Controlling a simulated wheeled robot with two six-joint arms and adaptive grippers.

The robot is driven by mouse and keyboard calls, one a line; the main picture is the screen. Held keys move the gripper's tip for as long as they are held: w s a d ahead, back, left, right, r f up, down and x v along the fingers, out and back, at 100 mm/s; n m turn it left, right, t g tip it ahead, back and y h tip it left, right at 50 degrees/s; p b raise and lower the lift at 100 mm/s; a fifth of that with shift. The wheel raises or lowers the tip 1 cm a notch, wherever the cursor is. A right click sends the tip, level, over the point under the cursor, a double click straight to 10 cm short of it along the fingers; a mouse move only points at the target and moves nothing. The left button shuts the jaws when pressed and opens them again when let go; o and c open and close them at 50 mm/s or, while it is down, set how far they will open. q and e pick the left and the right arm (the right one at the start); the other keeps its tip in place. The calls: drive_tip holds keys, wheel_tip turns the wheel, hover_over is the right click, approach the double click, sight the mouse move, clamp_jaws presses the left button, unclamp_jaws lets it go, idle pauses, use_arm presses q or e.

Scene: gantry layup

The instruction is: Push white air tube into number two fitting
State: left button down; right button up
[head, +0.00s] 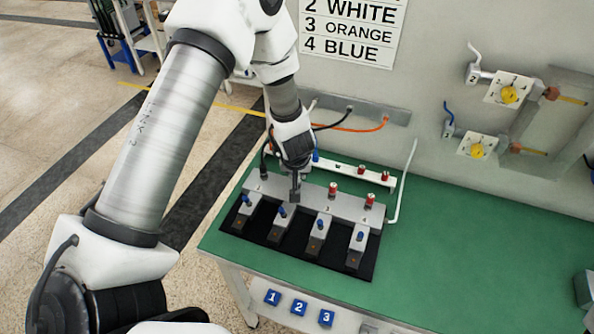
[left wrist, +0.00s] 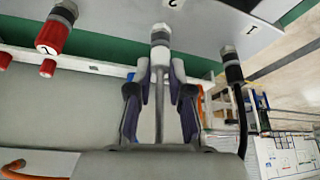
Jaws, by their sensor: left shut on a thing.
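My left gripper (head: 295,192) is over the second station of the grey manifold (head: 345,208), pointing down. In the left wrist view the left gripper (left wrist: 160,80) is shut on the white air tube (left wrist: 159,108), which runs between its fingers. The number two fitting (left wrist: 160,36), a metal collar below the "2" label, is straight ahead of the fingertips. The tube's end lines up with the fitting and appears to meet its mouth; I cannot tell how deep it sits. In the head view the gripper hides this fitting. My right gripper is not in view.
A black tube (left wrist: 242,105) runs to the number one fitting (left wrist: 232,68). Red caps (head: 333,188) cover the other two fittings. An orange tube (head: 362,129) hangs from the wall plate. A white rail (head: 345,168) stands behind the manifold.

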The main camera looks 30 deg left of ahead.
use_arm(q)
drive_tip(key=shift+f, duration=0.2)
drive_tip(key=c, duration=1)
unclamp_jaws()
drive_tip(key=shift+r, duration=0.15)
drive_tip(key=v, duration=1.1)
drive_tip(key=shift+d+r, duration=0.1)
drive_tip(key=shift+r, duration=0.3)
drive_tip(key=shift+s+f, duration=0.1)
